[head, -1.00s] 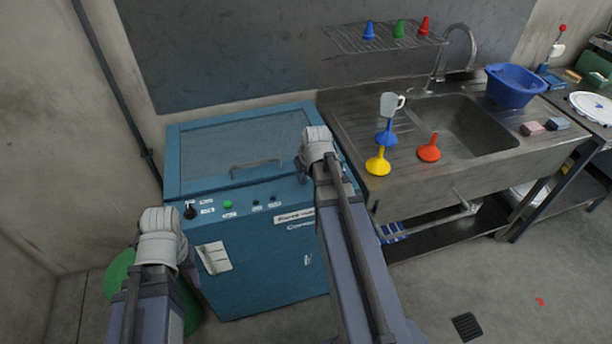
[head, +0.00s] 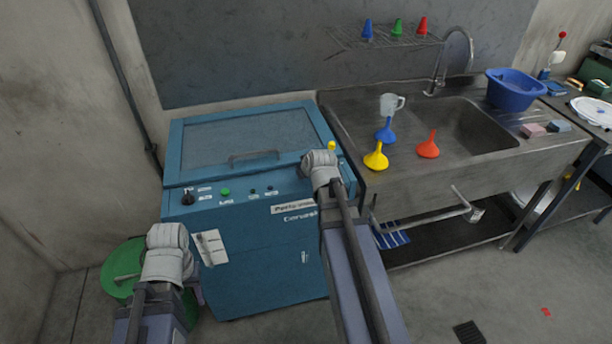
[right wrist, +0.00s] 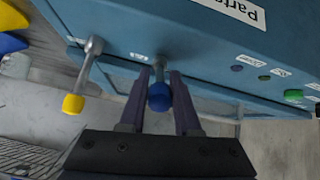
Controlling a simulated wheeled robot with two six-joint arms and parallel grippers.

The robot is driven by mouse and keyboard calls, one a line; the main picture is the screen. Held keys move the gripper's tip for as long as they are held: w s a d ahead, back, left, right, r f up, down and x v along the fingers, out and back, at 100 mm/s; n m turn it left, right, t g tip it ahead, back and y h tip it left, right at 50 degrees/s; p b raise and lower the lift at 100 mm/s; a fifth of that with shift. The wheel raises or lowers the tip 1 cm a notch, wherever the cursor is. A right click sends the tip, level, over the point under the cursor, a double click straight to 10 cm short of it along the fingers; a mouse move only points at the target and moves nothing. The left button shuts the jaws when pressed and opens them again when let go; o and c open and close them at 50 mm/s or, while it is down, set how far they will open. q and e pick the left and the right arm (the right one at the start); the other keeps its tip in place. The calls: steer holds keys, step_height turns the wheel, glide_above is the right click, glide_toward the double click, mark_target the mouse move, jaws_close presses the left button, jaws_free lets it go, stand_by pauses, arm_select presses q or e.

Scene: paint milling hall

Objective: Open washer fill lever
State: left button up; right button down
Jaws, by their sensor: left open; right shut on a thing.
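The blue parts washer (head: 255,250) stands left of the sink. In the right wrist view, two metal levers stick out from its side by small labels I cannot read. One has a blue tip (right wrist: 159,97), the other a yellow tip (right wrist: 73,104). My right gripper (right wrist: 160,88) is shut on the blue-tipped lever, one finger on each side of it. The yellow tip (head: 331,146) shows in the head view just above my right wrist, which hides the blue tip. My left gripper (head: 198,293) is open, low before the washer's front left, mostly hidden by its wrist.
The washer lid (head: 250,140) is down. A white plate with a grey handle (head: 206,249) is on its front. A green drum (head: 122,268) stands at left. The sink (head: 455,130) at right has a yellow funnel (head: 376,157) and other funnels on its drainboard.

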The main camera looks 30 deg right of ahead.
steer(key=shift+s+f+t+b, duration=0.2)
steer(key=shift+f+t+b, duration=0.2)
steer(key=shift+b, duration=0.2)
steer(key=shift+a+b, duration=0.1)
steer(key=shift+b, duration=0.25)
steer(key=shift+t, duration=0.3)
steer(key=c, duration=0.7)
jaws_free()
steer(key=shift+r, duration=0.1)
steer(key=shift+o, duration=0.2)
steer(key=shift+s, duration=0.1)
